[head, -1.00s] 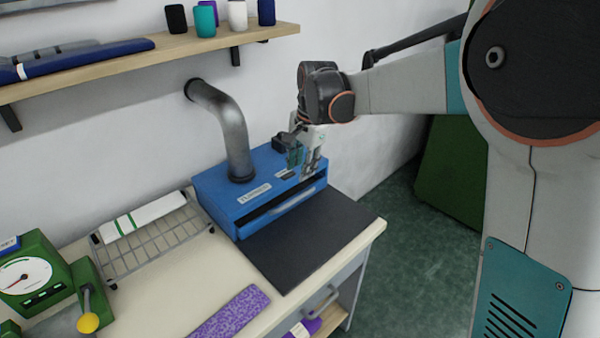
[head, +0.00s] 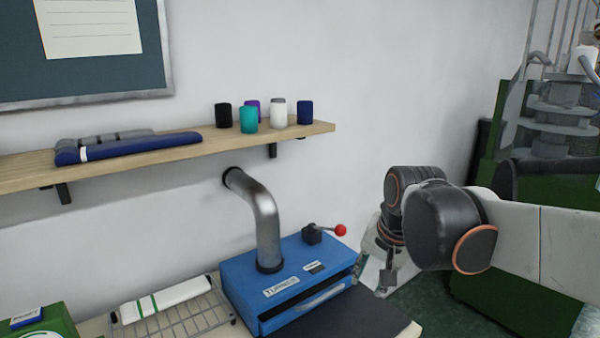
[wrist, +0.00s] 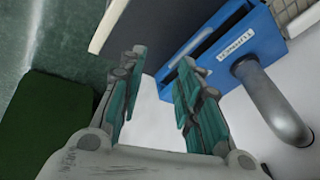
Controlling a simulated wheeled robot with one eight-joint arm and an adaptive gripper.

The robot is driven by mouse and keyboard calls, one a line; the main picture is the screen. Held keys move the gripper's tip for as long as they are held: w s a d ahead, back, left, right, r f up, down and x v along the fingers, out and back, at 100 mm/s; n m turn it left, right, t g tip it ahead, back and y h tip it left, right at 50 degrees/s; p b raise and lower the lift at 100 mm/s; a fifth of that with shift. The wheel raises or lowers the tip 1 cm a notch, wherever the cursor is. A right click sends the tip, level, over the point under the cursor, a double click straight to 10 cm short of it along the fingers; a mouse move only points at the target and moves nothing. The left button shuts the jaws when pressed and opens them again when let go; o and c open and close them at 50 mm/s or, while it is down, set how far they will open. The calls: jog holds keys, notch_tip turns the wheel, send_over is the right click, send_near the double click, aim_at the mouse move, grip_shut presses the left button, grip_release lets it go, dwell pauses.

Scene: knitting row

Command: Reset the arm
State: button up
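My gripper (wrist: 158,90) shows in the wrist view with its two teal-and-grey fingers apart and nothing between them. In the head view my gripper (head: 385,275) points down, to the right of the blue box labelled as a turner (head: 262,292); its fingers are small and partly hidden there. The arm's dark wrist joints stand above it. The blue box also shows in the wrist view (wrist: 262,50), beyond the fingers and apart from them.
A metal pipe (head: 263,222) rises from the box to the wall. A lever with a red knob (head: 340,230) stands on top. A shelf (head: 180,150) holds spools and folded cloth. A wire rack (head: 190,322) is left of the box. Green machinery (head: 560,110) stands at the right.

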jog(key=s+d+f+n+t, duration=0.1)
jog(key=s+d+f+n, duration=0.1)
jog(key=s, duration=0.6)
jog(key=s+d+f+n+t, duration=0.1)
jog(key=s+d+n+t, duration=0.1)
jog(key=s, duration=0.6)
jog(key=shift+d+f+n+h, duration=0.4)
jog(key=shift+d+n, duration=0.2)
jog(key=shift+n, duration=0.4)
